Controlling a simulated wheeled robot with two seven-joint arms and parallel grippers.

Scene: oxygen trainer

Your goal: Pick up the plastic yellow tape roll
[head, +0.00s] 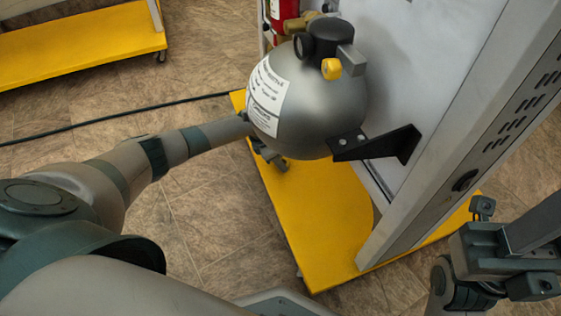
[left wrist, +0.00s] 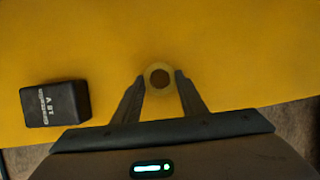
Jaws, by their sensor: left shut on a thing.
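The yellow tape roll (left wrist: 160,64) shows in the left wrist view as a small ring with a dark centre, over the yellow platform. My left gripper (left wrist: 160,82) has its two fingertips against opposite sides of the roll and is shut on it. In the head view my left gripper (head: 270,156) is low behind the round grey tank and mostly hidden, and the roll cannot be seen there. I cannot tell whether the roll touches the platform. My right gripper (head: 482,208) is at the lower right in the head view, and its jaw state is unclear.
The grey tank (head: 325,105) sits on a black bracket (head: 378,145) on the white panel, above the yellow platform (head: 310,215). A black labelled box (left wrist: 55,103) lies left of the roll. A black cable (head: 110,118) crosses the floor. Another yellow platform (head: 80,45) is at upper left.

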